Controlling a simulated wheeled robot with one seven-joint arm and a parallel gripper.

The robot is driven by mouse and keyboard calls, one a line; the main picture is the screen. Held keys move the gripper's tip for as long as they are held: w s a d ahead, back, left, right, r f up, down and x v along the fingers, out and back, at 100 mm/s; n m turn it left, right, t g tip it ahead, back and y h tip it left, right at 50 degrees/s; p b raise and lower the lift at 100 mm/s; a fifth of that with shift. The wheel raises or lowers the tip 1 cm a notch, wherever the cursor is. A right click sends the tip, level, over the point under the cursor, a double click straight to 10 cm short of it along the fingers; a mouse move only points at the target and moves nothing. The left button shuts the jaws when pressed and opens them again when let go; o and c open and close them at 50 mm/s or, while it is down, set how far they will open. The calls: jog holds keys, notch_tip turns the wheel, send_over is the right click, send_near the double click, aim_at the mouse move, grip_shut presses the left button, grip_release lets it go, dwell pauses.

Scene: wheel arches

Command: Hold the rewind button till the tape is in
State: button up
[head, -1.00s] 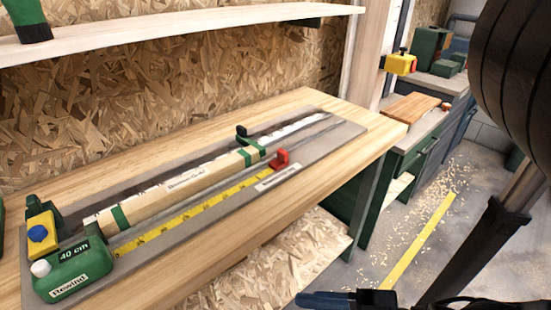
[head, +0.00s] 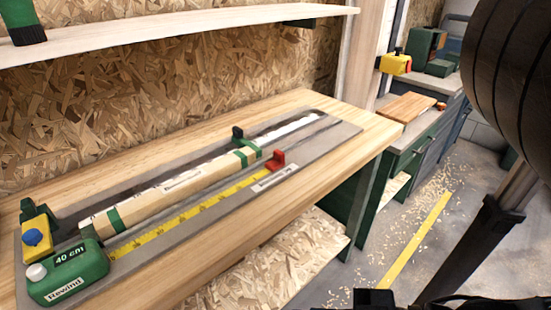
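A green tape case (head: 75,275) marked "40 cm" and "Rewind" sits at the near left end of a grey board (head: 330,140). A white round button (head: 36,272) stands up on its left top; nothing touches it. The yellow tape (head: 190,214) lies pulled out from the case along the board, reaching close to a red end stop (head: 276,161). A dark piece of my arm or gripper (head: 375,298) shows at the bottom edge, well right of the case. Its fingers cannot be made out.
A wooden beam (head: 170,190) with green bands lies along the board behind the tape. A yellow block with a blue button (head: 33,237) stands behind the case. A shelf (head: 180,38) runs above the wooden bench (head: 375,125). Floor right of the bench is open.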

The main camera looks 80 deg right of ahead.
grip_shut()
dwell(1.4)
